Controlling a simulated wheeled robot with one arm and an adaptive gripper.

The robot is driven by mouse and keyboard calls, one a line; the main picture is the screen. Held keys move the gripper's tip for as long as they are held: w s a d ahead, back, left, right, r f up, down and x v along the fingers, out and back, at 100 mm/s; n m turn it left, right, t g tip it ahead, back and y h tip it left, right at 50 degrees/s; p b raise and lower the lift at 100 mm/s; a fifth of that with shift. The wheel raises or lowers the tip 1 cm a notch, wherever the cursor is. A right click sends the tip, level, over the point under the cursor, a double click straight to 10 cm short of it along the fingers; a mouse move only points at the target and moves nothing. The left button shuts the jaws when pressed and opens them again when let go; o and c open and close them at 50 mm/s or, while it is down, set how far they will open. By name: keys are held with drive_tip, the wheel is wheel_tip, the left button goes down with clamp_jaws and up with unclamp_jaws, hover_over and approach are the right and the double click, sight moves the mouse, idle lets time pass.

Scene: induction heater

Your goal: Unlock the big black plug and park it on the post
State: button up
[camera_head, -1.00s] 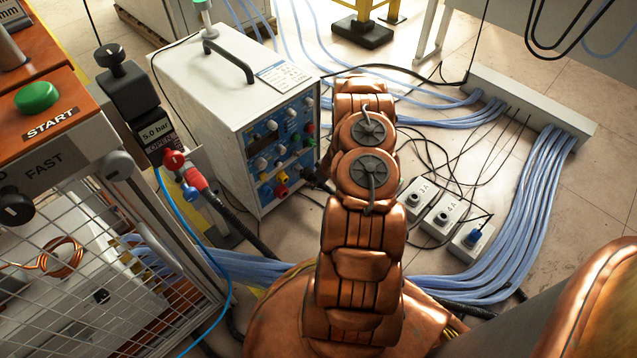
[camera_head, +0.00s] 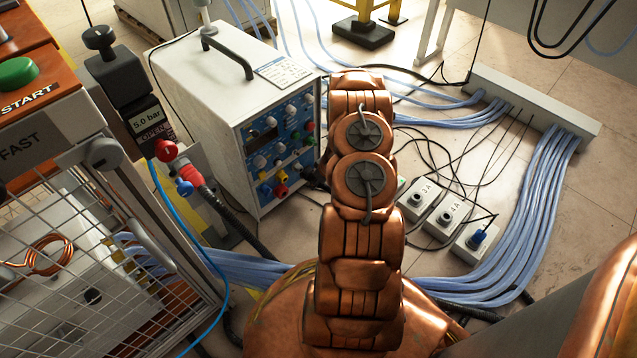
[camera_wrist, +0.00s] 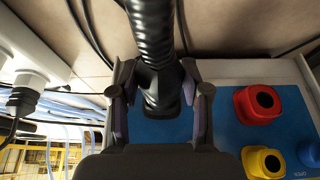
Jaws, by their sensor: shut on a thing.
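The big black plug (camera_wrist: 163,100) sits between the fingers of my gripper (camera_wrist: 160,98) in the wrist view, with its ribbed black cable (camera_wrist: 152,28) running up out of the picture. The fingers are shut on it from both sides. It lies in front of the blue panel (camera_wrist: 235,100) of the white heater unit (camera_head: 207,75); I cannot tell whether it is still seated or locked. In the head view my arm hides my gripper and most of the plug. I cannot clearly make out the post.
A red socket (camera_wrist: 259,104) and a yellow socket (camera_wrist: 265,162) are right of my gripper. Grey socket boxes (camera_head: 443,218) and blue hoses (camera_head: 535,215) lie on the floor to the right. A mesh cage (camera_head: 95,260) and a red hose connector (camera_head: 166,151) stand left.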

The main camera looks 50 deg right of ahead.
drive_tip(key=shift+d+b, duration=0.3)
drive_tip(key=shift+b, duration=0.35)
drive_tip(key=shift+h+b, duration=0.3)
drive_tip(key=shift+b, duration=0.8)
drive_tip(key=shift+r+b, duration=0.2)
drive_tip(key=shift+b, duration=0.45)
drive_tip(key=shift+a+f+b, duration=0.15)
drive_tip(key=shift+b, duration=0.5)
drive_tip(key=shift+a+h+b, duration=0.1)
drive_tip(key=shift+h+b, duration=0.3)
drive_tip(key=shift+b, duration=0.4)
drive_tip(key=shift+h, duration=0.3)
drive_tip(key=shift+s+a+f+n+h+b, duration=0.1)
drive_tip(key=shift+s+a+n+h+b, duration=0.1)
drive_tip(key=shift+n+h+b, duration=0.3)
drive_tip(key=shift+w+h, duration=0.2)
drive_tip(key=shift+h, duration=0.7)
drive_tip(key=shift+a+n+h, duration=0.2)
drive_tip(key=shift+n+h, duration=0.1)
drive_tip(key=shift+h, duration=1.1)
clamp_jaws()
